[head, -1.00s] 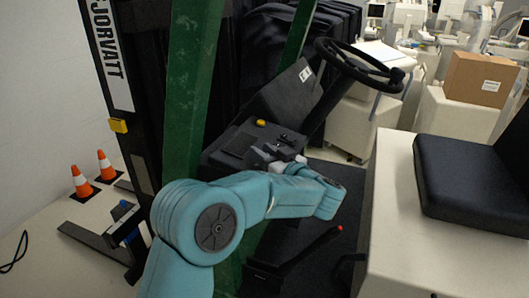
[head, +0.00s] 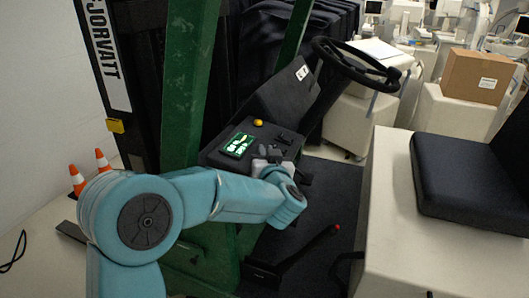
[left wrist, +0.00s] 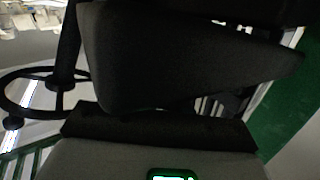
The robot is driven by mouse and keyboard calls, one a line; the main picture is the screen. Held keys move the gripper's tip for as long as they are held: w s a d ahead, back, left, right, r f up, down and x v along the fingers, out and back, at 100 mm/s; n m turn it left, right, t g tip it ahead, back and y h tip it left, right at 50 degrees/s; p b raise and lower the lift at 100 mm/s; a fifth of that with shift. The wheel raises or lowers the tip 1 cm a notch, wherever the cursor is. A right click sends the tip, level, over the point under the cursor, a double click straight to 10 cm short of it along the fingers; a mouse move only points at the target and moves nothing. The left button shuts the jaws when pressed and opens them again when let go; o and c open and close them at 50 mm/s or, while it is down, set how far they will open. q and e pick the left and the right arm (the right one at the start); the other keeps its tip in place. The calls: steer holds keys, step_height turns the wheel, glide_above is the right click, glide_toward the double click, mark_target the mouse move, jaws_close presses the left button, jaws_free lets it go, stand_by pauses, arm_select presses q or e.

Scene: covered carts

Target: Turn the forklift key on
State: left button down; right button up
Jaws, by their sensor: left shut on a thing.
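The forklift's dark dash panel (head: 222,158) is in the middle of the head view, below the steering column. Its small display (head: 238,145) is lit green; the lit display also shows at the bottom of the left wrist view (left wrist: 172,176). My left gripper (head: 268,150) is at the panel, just right of the display, shut on the key. The key itself is hidden by the gripper and wrist. A yellow button (head: 258,123) and small dark levers sit near the gripper. My right gripper is not in view.
The steering wheel (head: 352,66) rises behind the panel and the green mast post (head: 190,90) stands left of it. The seat (head: 465,180) is at right. A lever with a red tip (head: 337,227) stands below the panel. Orange cones (head: 77,180) are at left.

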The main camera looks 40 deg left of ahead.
arm_select(q)
steer(key=shift+r, duration=0.1)
steer(key=c, duration=1.2)
jaws_free()
steer(key=shift+c, duration=0.2)
steer(key=shift+s+d, duration=0.2)
steer(key=shift+d, duration=0.05)
steer(key=b+v, duration=0.3)
steer(key=v, duration=1.2)
steer(key=shift+s+d, duration=0.2)
steer(key=shift+s, duration=0.1)
